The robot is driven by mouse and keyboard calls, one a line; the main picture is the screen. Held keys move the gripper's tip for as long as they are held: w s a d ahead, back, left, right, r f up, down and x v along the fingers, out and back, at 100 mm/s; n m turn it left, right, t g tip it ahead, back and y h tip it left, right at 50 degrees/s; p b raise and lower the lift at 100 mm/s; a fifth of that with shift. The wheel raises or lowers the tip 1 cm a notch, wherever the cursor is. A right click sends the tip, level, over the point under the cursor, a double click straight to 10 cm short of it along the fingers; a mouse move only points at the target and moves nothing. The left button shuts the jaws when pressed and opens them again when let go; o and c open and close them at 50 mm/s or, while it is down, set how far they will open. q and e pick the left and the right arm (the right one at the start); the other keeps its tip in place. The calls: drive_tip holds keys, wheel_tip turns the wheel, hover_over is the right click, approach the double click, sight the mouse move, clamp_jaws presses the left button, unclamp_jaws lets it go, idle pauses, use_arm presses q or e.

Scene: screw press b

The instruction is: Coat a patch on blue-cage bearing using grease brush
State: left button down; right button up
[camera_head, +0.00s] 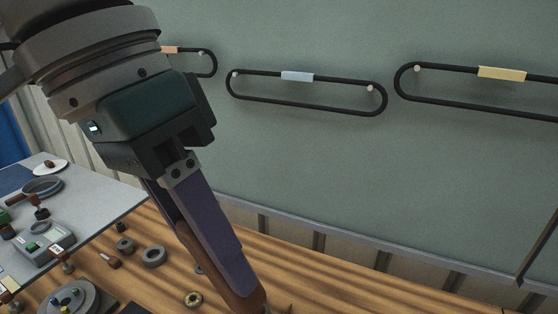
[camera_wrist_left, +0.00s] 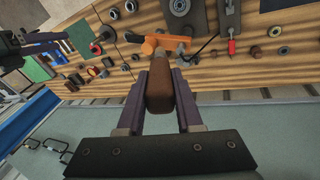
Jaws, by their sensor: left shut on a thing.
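My left gripper (camera_head: 250,297) comes down from the upper left of the head view. Its purple fingers are shut on a brown handle (camera_wrist_left: 159,92), which shows between them in the left wrist view. I take this to be the grease brush; its bristles are not visible. Several bearing-like rings lie on the wooden bench, among them a grey ring (camera_head: 153,256) and a brass-coloured ring (camera_head: 194,299), apart from the gripper. I cannot tell which is the blue-cage bearing. A dark arm-like shape shows at the upper left of the left wrist view; my right gripper's state cannot be made out.
A grey table (camera_head: 100,200) at the left holds a device (camera_head: 45,240) and a dish (camera_head: 42,187). A round plate with coloured knobs (camera_head: 75,302) stands at the lower left. An orange tool (camera_wrist_left: 162,44) lies beyond the fingers. Black belts (camera_head: 305,98) hang on the wall.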

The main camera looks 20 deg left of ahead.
use_arm(q)
drive_tip(key=s+d+f+m+b, duration=0.1)
drive_tip(key=d+f+m+b, duration=0.1)
drive_tip(key=f+b, duration=0.5)
drive_tip(key=d+f+m+g+b, duration=0.1)
drive_tip(key=f+b, duration=0.6)
drive_tip(key=f, duration=1.2)
drive_tip(key=shift+s+d+m, duration=0.35)
drive_tip(key=shift+s+m, duration=0.05)
drive_tip(key=shift+m, duration=0.1)
drive_tip(key=shift+f, duration=0.1)
wheel_tip(320, 180, down, 7)
drive_tip(key=b, duration=0.3)
drive_tip(key=shift+a+p, duration=0.7)
drive_tip(key=shift+a, duration=1.95)
